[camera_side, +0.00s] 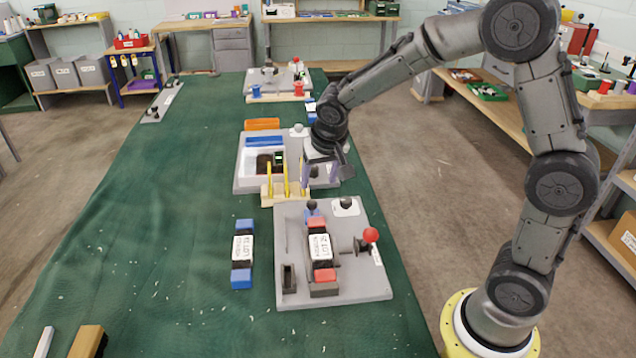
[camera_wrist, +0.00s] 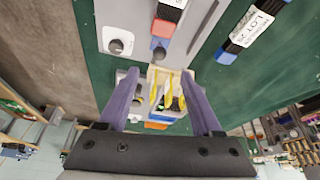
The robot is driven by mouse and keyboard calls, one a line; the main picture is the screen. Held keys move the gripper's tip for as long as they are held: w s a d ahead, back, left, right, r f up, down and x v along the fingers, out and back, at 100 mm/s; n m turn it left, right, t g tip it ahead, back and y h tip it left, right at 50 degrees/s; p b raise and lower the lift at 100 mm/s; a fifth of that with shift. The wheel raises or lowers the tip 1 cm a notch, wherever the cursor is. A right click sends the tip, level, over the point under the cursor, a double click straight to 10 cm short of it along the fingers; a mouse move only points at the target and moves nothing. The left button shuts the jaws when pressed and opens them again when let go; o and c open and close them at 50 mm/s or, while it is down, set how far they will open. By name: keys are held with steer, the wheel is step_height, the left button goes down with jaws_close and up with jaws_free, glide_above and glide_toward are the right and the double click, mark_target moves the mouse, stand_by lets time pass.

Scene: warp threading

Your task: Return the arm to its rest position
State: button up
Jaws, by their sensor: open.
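My gripper (camera_side: 319,181) hangs open over the work table, with its two purple fingers apart. It is beside the wooden rack with upright yellow pegs (camera_side: 286,182), to the right of it in the side view. In the wrist view my gripper (camera_wrist: 159,74) has its fingers spread, and the yellow pegs (camera_wrist: 167,95) show in the gap beyond them. I see nothing held between the fingers. My arm reaches in from the right, bent high over the aisle.
On the green table (camera_side: 150,250), a grey fixture plate (camera_side: 350,278) carries a red-ended labelled block (camera_side: 320,248) and a red-knobbed lever (camera_side: 371,235). A blue-ended block (camera_side: 243,252) lies left of it. A grey tray fixture (camera_side: 243,178) stands behind the rack. The table's left side is largely clear.

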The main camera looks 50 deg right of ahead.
steer(key=s+r+t, duration=0.3)
steer(key=s+r, duration=0.7)
steer(key=r, duration=0.3)
steer(key=s+a+f+n+y, duration=0.1)
steer(key=s+a+n, duration=0.1)
steer(key=s, duration=0.6)
steer(key=s+a+f+n+g+y, duration=0.1)
steer(key=s+n, duration=0.3)
steer(key=s, duration=0.4)
steer(key=shift+a+f+n+y, duration=0.3)
steer(key=shift+a+f+n, duration=0.1)
steer(key=shift+a+f, duration=0.3)
stand_by(0.3)
